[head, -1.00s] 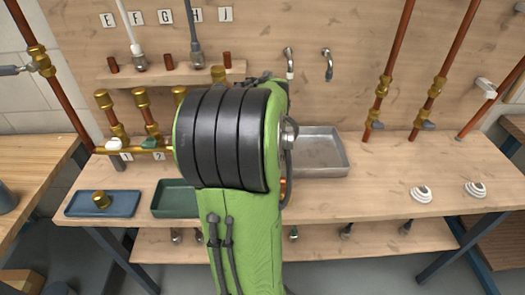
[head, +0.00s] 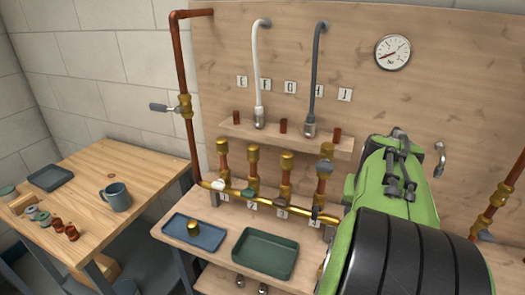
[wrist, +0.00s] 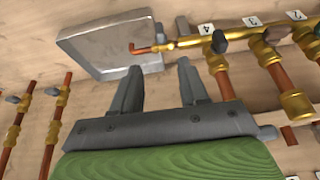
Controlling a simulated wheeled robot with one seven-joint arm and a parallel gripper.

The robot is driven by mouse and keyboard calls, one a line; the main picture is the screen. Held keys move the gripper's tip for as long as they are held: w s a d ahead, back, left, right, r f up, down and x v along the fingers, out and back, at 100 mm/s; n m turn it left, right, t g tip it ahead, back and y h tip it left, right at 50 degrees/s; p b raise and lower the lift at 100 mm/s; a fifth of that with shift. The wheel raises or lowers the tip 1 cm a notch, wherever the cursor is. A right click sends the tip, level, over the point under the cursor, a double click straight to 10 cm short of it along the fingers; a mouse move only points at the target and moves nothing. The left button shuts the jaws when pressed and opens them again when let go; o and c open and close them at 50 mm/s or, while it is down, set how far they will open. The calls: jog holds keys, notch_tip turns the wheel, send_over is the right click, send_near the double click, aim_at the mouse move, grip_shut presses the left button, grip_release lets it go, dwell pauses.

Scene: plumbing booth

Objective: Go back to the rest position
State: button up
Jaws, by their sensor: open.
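My gripper (wrist: 158,82) is open in the wrist view, with nothing between its two grey fingers. Beyond the fingers are the metal tray (wrist: 85,48) and the brass manifold (wrist: 190,41), which carries several copper risers and number labels.
On the bench are a blue tray (head: 207,238) holding a brass fitting (head: 193,229) and an empty green tray (head: 265,262). White and grey hoses hang above a small shelf (head: 245,131). A side table (head: 85,205) at left holds a mug (head: 116,197). A gauge (head: 393,52) is on the panel.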

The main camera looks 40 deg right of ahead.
jog(key=w+a+r+n+t+y+p, duration=0.15)
jog(key=w+a+r+n+p, duration=0.35)
jog(key=a, duration=0.5)
jog(key=s+a+r+n+t+y+p, duration=0.1)
jog(key=a+n+p, duration=0.1)
jog(key=a, duration=0.9)
jog(key=s+a+r+n+t+y+p, duration=0.1)
jog(key=a+n, duration=0.4)
jog(key=a, duration=0.6)
jog(key=shift+s+r+n+p, duration=0.2)
jog(key=shift+r+n+p, duration=0.1)
jog(key=shift+r+p, duration=0.35)
jog(key=shift+d, duration=0.1)
